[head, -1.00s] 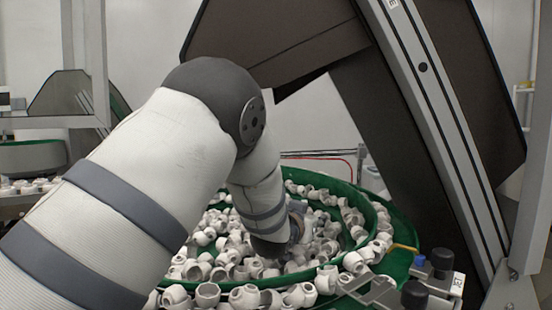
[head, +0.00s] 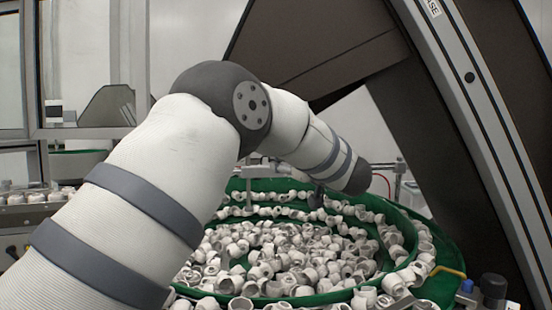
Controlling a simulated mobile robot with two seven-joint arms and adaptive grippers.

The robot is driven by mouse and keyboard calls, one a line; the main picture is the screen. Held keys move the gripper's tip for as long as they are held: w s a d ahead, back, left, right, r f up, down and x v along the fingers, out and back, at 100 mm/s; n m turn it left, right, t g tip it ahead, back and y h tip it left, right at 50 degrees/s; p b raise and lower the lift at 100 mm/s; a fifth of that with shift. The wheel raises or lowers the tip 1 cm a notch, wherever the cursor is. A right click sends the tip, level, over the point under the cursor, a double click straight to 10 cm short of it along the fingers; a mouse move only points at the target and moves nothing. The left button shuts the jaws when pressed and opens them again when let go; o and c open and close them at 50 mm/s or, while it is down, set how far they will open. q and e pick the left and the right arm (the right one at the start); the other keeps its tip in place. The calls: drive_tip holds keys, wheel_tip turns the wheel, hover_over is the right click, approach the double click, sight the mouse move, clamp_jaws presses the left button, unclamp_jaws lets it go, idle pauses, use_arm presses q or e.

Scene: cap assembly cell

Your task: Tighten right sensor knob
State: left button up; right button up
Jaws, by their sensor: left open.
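A black knob (head: 493,286) shows at the bottom right, beside the green bowl, with a small blue fitting (head: 467,286) just left of it. I cannot tell for certain that this is the right sensor knob. The lower part of its mount is cut off by the frame edge. My left arm reaches in from the left and bends over the bowl. My left gripper (head: 317,196) shows only as a small dark shape below the wrist, mostly hidden. It is open, above the far part of the bowl and well away from the knob. My right gripper is not in view.
A round green bowl feeder (head: 447,245) full of white caps (head: 290,255) fills the middle. A large dark slanted panel with a metal rail (head: 485,120) stands on the right. A yellow handle (head: 447,271) is at the bowl's right edge.

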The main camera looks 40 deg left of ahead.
use_arm(q)
drive_tip(key=x, duration=0.9)
drive_tip(key=shift+w+f+b, duration=0.15)
drive_tip(key=shift+f+b, duration=0.15)
drive_tip(key=shift+b, duration=0.1)
drive_tip(key=shift+w+a+r, duration=0.1)
drive_tip(key=shift+a+r, duration=0.1)
drive_tip(key=shift+a, duration=0.1)
drive_tip(key=shift+c, duration=0.6)
drive_tip(key=c, duration=1.1)
